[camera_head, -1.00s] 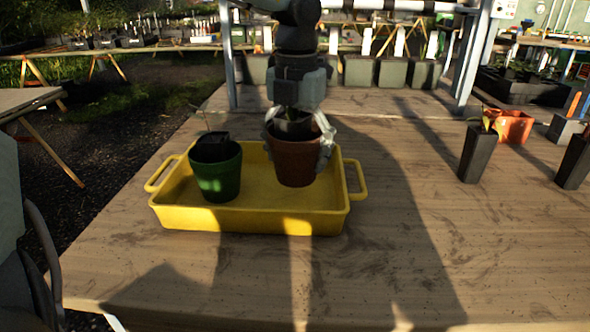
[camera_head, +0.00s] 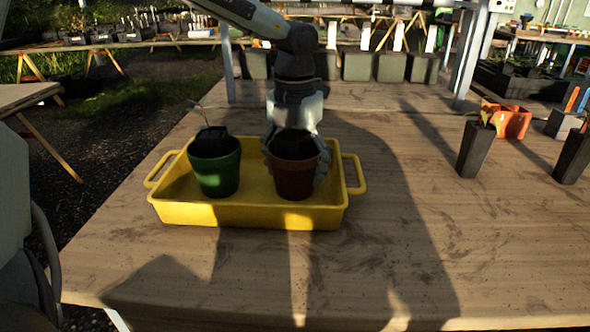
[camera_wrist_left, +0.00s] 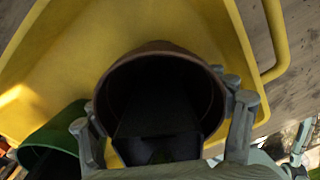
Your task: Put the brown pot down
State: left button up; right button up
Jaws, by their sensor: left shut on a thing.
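The brown pot (camera_head: 294,182) is upright inside the yellow tray (camera_head: 245,215), on its right side. A dark square pot (camera_head: 293,146) sits inside it. My left gripper (camera_head: 296,158) is shut on the brown pot, with fingers on both sides of it. In the left wrist view, the fingers (camera_wrist_left: 168,125) flank the brown pot's rim (camera_wrist_left: 160,48). The brown pot's base looks level with the green pot's base, but I cannot tell whether it touches the tray floor. My right gripper is not in view.
A green pot (camera_head: 216,172) holding a dark pot stands in the tray, left of the brown pot with a small gap.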

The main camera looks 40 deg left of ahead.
pick_arm(q)
jog(key=o, duration=1.2)
jog(key=shift+r, duration=0.15)
notch_tip(320, 180, up, 12)
jog(key=shift+r, duration=0.1)
